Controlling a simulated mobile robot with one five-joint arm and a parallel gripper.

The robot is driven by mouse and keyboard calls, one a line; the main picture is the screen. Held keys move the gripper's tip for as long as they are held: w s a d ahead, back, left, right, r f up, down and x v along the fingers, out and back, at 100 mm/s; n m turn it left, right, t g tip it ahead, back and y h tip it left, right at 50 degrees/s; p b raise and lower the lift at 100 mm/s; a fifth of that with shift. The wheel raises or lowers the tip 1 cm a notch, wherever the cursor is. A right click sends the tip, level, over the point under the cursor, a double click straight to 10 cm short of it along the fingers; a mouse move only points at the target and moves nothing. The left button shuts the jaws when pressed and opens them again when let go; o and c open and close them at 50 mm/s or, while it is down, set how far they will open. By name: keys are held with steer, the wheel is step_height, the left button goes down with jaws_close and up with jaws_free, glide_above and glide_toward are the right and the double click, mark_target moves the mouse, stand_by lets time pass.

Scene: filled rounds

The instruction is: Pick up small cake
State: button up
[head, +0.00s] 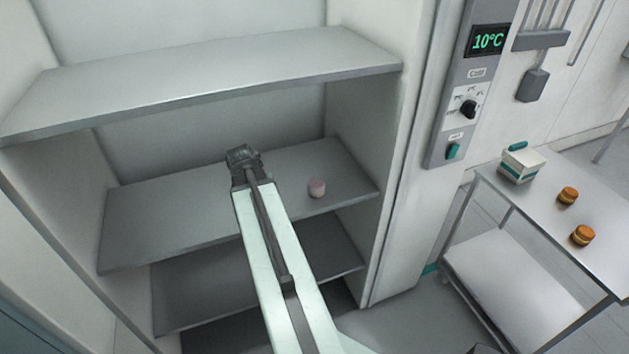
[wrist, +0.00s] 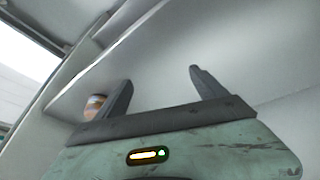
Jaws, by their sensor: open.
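A small pink round cake (head: 317,187) stands on the middle shelf (head: 170,218) of the open cabinet, near its right side. My gripper (head: 242,155) is at the far end of my arm, to the left of the cake and apart from it in the head view. Its fingers are not clear there. In the wrist view my gripper (wrist: 160,76) is open, with nothing between the two dark fingers. A small brown and whitish round thing (wrist: 95,106) shows just outside the left finger, partly hidden; I cannot tell whether it is the cake.
An upper shelf (head: 200,75) spans the cabinet above, and lower shelves lie below. The cabinet's right wall (head: 365,120) is close to the cake. A metal cart (head: 590,215) at right holds a white and teal carton (head: 521,164) and two brown filled rounds (head: 582,235).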

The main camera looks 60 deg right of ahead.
mark_target(315, 184)
steer(key=s+d+r+m+h, duration=0.25)
steer(key=s+d+m, duration=0.25)
steer(key=s+d, duration=0.75)
steer(key=shift+g+y, duration=0.25)
steer(key=shift+g, duration=0.15)
steer(key=b+x, duration=0.2)
steer(key=w+b+x, duration=0.1)
steer(key=b+x, duration=0.1)
steer(key=x, duration=0.1)
steer(key=d+b+x, duration=0.1)
steer(key=b+x, duration=0.1)
steer(key=x, duration=0.1)
steer(key=shift+w+r, duration=0.1)
steer(key=shift+w, duration=0.35)
steer(key=shift+r, duration=0.25)
steer(key=c, duration=0.9)
